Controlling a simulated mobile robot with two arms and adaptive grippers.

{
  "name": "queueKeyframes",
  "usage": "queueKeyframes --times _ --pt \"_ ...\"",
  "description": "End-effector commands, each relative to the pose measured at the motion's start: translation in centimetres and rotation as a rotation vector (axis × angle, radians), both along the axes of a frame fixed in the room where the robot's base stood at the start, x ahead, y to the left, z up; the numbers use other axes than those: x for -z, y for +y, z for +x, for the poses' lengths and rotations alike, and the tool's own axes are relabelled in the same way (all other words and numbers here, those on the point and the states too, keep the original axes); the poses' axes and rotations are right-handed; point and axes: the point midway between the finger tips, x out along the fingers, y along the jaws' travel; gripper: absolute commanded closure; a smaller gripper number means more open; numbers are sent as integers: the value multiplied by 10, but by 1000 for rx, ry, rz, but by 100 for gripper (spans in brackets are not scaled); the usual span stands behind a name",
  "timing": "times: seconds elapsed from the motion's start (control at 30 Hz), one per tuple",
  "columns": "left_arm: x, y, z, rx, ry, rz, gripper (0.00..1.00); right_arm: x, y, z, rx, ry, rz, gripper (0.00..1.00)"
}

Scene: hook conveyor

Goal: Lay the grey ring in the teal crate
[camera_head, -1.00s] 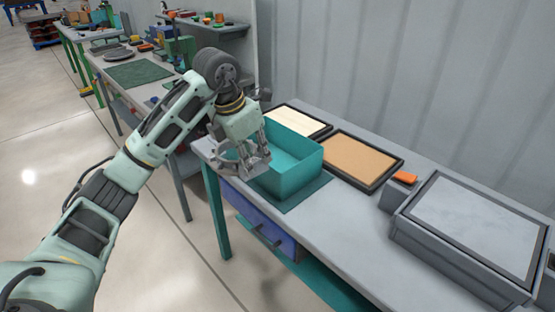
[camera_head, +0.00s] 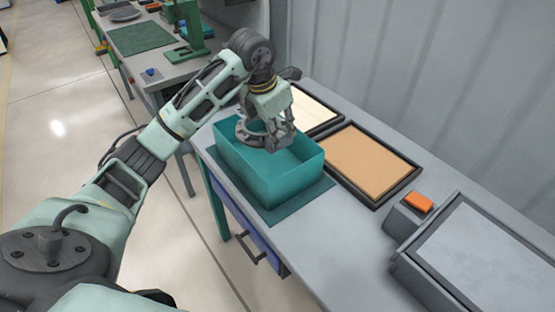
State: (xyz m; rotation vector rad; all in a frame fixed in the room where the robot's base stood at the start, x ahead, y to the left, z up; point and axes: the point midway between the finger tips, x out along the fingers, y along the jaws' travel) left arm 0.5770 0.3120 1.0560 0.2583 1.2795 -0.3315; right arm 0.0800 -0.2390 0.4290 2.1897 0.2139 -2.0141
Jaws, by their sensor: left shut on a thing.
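My left gripper (camera_head: 276,143) is over the open teal crate (camera_head: 268,187), near its back part. It is shut on the grey ring (camera_head: 250,136), whose curved edge shows to the left of the fingers. The ring is at about the height of the crate's rim or a little within it; I cannot tell whether it touches the crate. The fingers hide part of the ring. The crate stands upright on a dark teal mat (camera_head: 309,197) on the grey table. My right gripper is not in view.
A black-framed tan panel (camera_head: 366,160) and a cream panel (camera_head: 312,112) lie behind the crate. A grey box (camera_head: 480,250) and an orange block (camera_head: 418,202) are to the right. Bare tabletop (camera_head: 325,240) lies in front. A grey wall bounds the back.

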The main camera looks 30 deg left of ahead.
Motion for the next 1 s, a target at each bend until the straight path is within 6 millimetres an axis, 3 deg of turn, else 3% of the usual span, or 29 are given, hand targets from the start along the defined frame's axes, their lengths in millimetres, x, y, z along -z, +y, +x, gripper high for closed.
queueKeyframes --times 0.13,0.3,0.43,0.53,0.8,1.0 --pt "38 -1 -1 0 4 -2 100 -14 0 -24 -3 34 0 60" --pt "72 0 0 -1 0 -2 100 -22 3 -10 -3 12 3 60" --pt "84 0 1 0 -4 -2 100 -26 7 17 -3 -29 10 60" --pt "90 0 1 0 -2 -1 100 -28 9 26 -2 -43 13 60" --pt "123 0 1 -1 -3 -1 100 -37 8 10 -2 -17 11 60" --pt "124 0 2 0 -5 0 100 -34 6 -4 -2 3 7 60"
